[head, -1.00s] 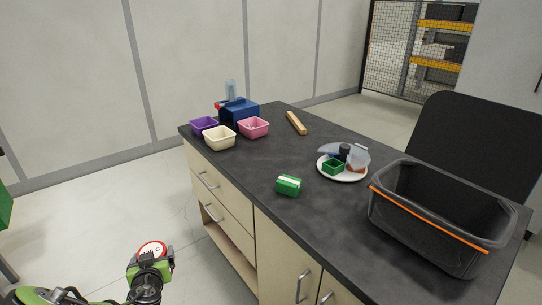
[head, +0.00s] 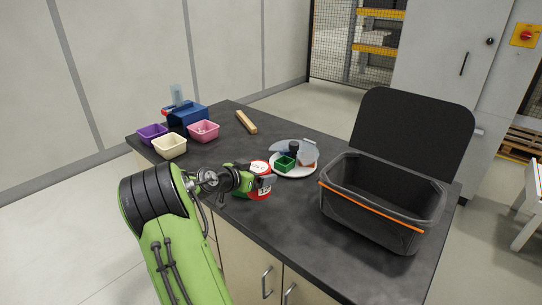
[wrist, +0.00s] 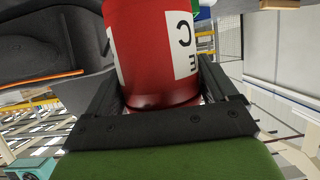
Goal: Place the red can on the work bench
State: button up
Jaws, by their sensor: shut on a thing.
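The red can (wrist: 150,60), with white label patches and dark lettering, is held between the two fingers of my gripper in the wrist view. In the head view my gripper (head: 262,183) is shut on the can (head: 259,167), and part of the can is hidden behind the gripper. The can appears over the front part of the dark work bench (head: 290,225). I cannot tell whether its base touches the bench top. The green box seen earlier near here is mostly hidden by my gripper and the can.
A grey bin with an orange strip (head: 385,205) stands on the right. A white plate (head: 292,170) with a green tray and other items lies behind the can. Purple (head: 152,134), cream (head: 169,147) and pink (head: 204,131) bins and a wooden bar (head: 246,122) are farther left and back.

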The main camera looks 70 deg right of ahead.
jog(key=s+d+r+m+g+y, duration=0.1)
jog(key=s+d+r+m+g, duration=0.1)
jog(key=s, duration=0.5)
jog(key=shift+s+r, duration=0.15)
jog(key=shift+s, duration=0.25)
notch_tip(320, 180, down, 9)
jog(key=shift+f+b, duration=0.2)
jog(key=shift+b, duration=1)
jog(key=shift+f, duration=0.1)
jog(key=o, duration=1.2)
jog(key=shift+w, duration=0.1)
